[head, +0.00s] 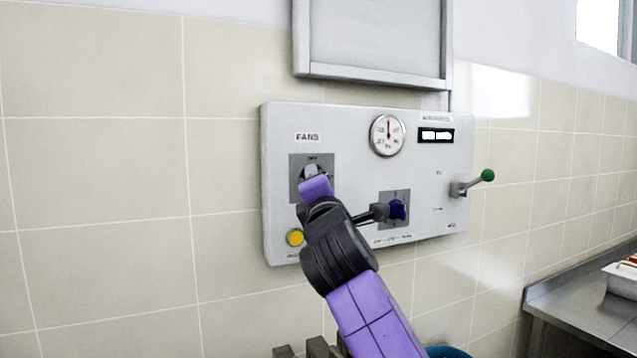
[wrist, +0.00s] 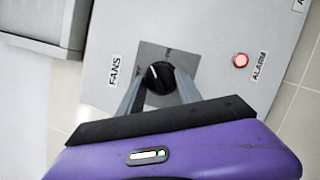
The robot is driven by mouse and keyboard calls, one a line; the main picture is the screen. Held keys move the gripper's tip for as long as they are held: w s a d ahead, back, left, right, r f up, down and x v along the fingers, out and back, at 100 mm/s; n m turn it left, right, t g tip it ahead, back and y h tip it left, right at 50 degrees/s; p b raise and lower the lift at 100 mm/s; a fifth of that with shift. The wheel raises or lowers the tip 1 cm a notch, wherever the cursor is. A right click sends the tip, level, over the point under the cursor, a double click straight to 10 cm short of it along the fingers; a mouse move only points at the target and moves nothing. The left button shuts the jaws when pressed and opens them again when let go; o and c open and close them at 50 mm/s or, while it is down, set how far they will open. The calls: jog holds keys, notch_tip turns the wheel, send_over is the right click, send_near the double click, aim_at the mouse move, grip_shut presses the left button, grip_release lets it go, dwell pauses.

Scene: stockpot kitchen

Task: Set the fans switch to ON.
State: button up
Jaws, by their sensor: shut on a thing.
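The fans switch is a round black knob (wrist: 159,74) with a white pointer line, on a grey square plate (wrist: 184,60) beside the FANS label. In the wrist view the line points to the upper left; the small position marks are too blurred to read. My gripper (wrist: 160,90) is shut on the knob, with one grey finger on each side. In the head view my gripper (head: 313,178) reaches up to the FANS plate (head: 298,163) and hides most of the knob.
The panel (head: 350,130) also carries a round gauge (head: 387,135), a dark display (head: 436,135), a blue knob (head: 398,209) right of my wrist and a green-tipped lever (head: 487,175). A metal counter (head: 575,310) stands at right.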

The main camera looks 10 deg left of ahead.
jog(key=shift+a+r+m+g+h+p, duration=0.1)
jog(key=shift+m+g+h+p, duration=0.4)
jog(key=shift+m, duration=0.85)
jog(key=shift+r+m+g+h+p, duration=0.1)
jog(key=shift+m+g+h+p, duration=0.15)
jog(key=shift+m+p, duration=0.8)
jog(key=shift+a+r+m+g+h+p, duration=0.1)
jog(key=shift+m+g+h+p, duration=0.3)
jog(key=shift+m, duration=1.2)
jog(key=o, duration=1.4)
jog(key=shift+c, duration=0.2)
jog(key=shift+d, duration=0.1)
jog(key=b+v, duration=0.2)
jog(key=v, duration=0.6)
jog(key=shift+b, duration=0.35)
